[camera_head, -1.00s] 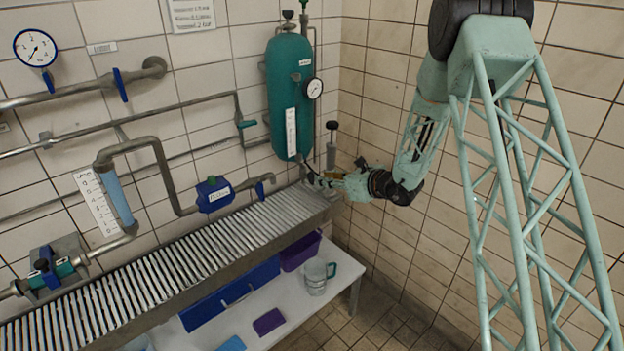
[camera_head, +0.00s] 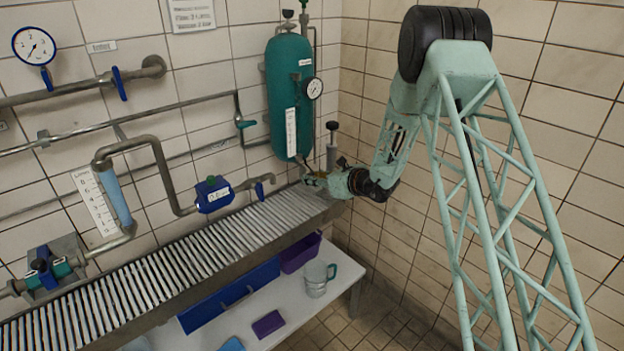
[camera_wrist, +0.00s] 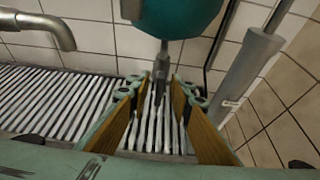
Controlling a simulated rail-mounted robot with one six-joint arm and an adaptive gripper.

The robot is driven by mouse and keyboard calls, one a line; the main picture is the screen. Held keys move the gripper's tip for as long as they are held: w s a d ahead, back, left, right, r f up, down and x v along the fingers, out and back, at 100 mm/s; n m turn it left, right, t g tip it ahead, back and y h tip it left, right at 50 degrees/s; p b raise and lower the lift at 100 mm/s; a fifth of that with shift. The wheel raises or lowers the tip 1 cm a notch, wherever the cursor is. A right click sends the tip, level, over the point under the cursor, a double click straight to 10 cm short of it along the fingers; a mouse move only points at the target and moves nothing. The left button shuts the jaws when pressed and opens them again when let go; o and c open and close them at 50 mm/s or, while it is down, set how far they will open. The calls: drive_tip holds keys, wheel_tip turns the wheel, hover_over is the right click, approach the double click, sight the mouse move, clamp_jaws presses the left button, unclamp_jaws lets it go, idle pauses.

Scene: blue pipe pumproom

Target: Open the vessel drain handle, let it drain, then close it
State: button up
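The teal vessel (camera_head: 289,100) hangs upright on the tiled wall, and its rounded bottom also shows in the wrist view (camera_wrist: 185,14). A thin drain pipe with a dark lower part (camera_wrist: 160,75) runs down from its bottom. I take this to be the drain with its handle. My gripper (camera_wrist: 163,88) is open, its two fingers apart, with the dark drain part showing between the fingertips. Contact cannot be told. In the head view my gripper (camera_head: 312,182) is just below the vessel and hides the drain's lower end.
A slatted metal grate (camera_head: 180,262) runs along the wall below the drain. A grey cylinder with a rod (camera_head: 332,150) stands right of the vessel. A curved spout (camera_wrist: 50,28) is at left. A jug (camera_head: 317,280) stands on the white shelf below.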

drive_tip(key=shift+c, duration=0.7)
clamp_jaws()
drive_tip(key=shift+m+p, duration=0.3)
drive_tip(key=shift+p, duration=0.1)
drive_tip(key=shift+w+d+r+m+g+y+p, duration=0.1)
drive_tip(key=shift+m+g+y+p, duration=0.6)
drive_tip(key=shift+m+p, duration=0.7)
drive_tip(key=shift+w+d+f+m+g+y+p, duration=0.15)
drive_tip(key=shift+m+y+p, duration=0.65)
drive_tip(key=shift+m, duration=0.9)
drive_tip(key=shift+s+a+f+m+g+y+p, duration=0.1)
drive_tip(key=shift+m+g+y+p, duration=0.3)
drive_tip(key=shift+m+y, duration=1)
drive_tip(key=shift+w+d+f+m+g+y+p, duration=0.15)
drive_tip(key=shift+m+y+p, duration=0.55)
drive_tip(key=shift+m, duration=1.3)
drive_tip(key=shift+a, duration=0.1)
